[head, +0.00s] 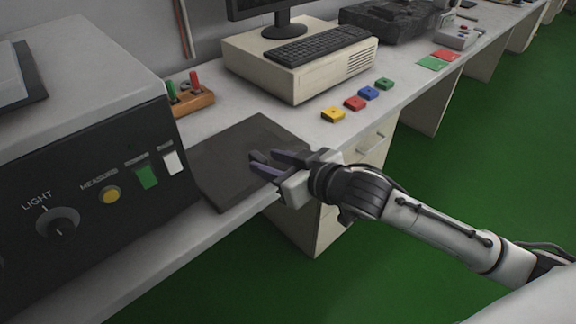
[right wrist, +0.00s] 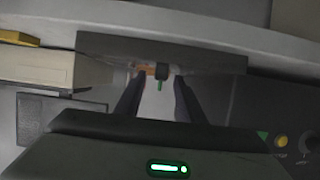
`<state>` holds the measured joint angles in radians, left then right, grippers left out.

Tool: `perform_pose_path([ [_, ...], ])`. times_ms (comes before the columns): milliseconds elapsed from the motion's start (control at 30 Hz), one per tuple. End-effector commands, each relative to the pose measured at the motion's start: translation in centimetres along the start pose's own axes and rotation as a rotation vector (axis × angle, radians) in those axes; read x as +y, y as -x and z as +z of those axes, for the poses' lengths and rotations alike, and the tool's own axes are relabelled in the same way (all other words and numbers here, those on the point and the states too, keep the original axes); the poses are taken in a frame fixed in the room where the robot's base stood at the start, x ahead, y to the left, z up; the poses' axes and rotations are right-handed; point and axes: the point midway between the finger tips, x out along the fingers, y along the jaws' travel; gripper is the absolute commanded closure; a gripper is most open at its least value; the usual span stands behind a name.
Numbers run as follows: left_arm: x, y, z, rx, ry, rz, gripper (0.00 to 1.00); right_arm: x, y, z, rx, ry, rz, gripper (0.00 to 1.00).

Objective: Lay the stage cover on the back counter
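A dark grey, flat square panel (head: 223,172), which looks like the stage cover, lies on the pale counter beside the instrument box, near the counter's front edge. It also shows in the right wrist view (right wrist: 110,48). My right gripper (head: 258,167) is over the panel's right part, its two dark fingers apart. In the right wrist view the fingers (right wrist: 160,76) have a clear gap between them with nothing gripped. I cannot tell whether they touch the panel. My left gripper is not in view.
The instrument box (head: 90,140) with a LIGHT knob stands left. A tool holder (head: 192,101) stands behind the panel. A beige computer (head: 300,75) with keyboard and several coloured blocks (head: 355,103) are to the right. Clear counter (head: 290,122) lies between panel and computer.

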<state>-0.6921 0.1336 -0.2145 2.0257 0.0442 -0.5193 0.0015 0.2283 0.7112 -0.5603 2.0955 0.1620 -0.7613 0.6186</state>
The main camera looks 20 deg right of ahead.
Motion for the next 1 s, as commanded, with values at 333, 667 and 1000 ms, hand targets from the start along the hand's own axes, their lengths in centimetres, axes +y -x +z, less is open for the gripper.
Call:
perform_pose_path([
  [333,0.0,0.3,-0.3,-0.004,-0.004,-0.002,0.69,0.0,7.5,0.1,-0.004,0.002,0.000,0.65],
  [667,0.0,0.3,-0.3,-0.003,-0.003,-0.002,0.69,-0.1,10.3,0.5,-0.006,-0.005,-0.001,0.65],
  [1000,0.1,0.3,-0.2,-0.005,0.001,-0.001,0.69,-3.5,8.4,17.4,-0.194,-0.102,0.028,0.65],
])
